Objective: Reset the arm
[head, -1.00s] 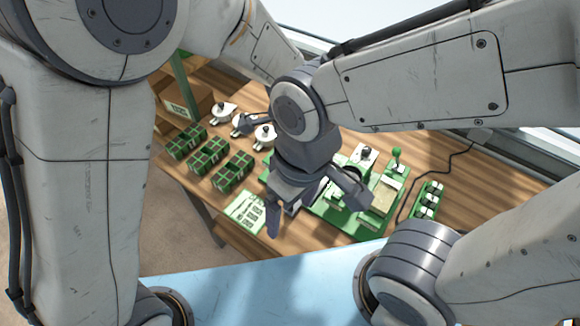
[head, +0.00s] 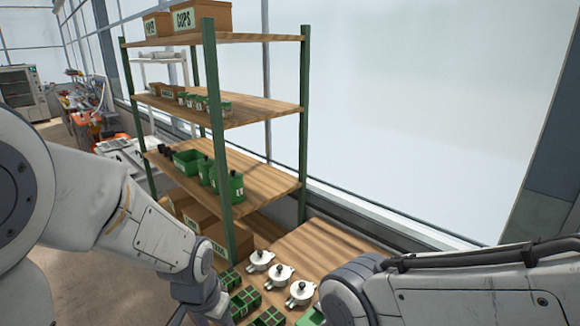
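My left arm (head: 150,232) comes in from the left, and its wrist hangs down beside the shelf. My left gripper (head: 203,313) is at the bottom edge, next to the green seed trays (head: 243,302). Its fingertips are cut off by the frame, so whether it is open or shut is unclear. My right arm (head: 470,287) reaches in from the lower right, with its rounded joint (head: 350,290) in front of the wooden table. My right gripper is out of the frame. I see nothing held.
A green-posted shelf (head: 262,180) stands beside the table (head: 325,240), bearing boxes labelled CUPS (head: 202,17) and green containers (head: 225,184). Several white round devices with black knobs (head: 279,275) stand on the table. A window wall (head: 400,110) runs behind. Floor (head: 95,285) is clear at left.

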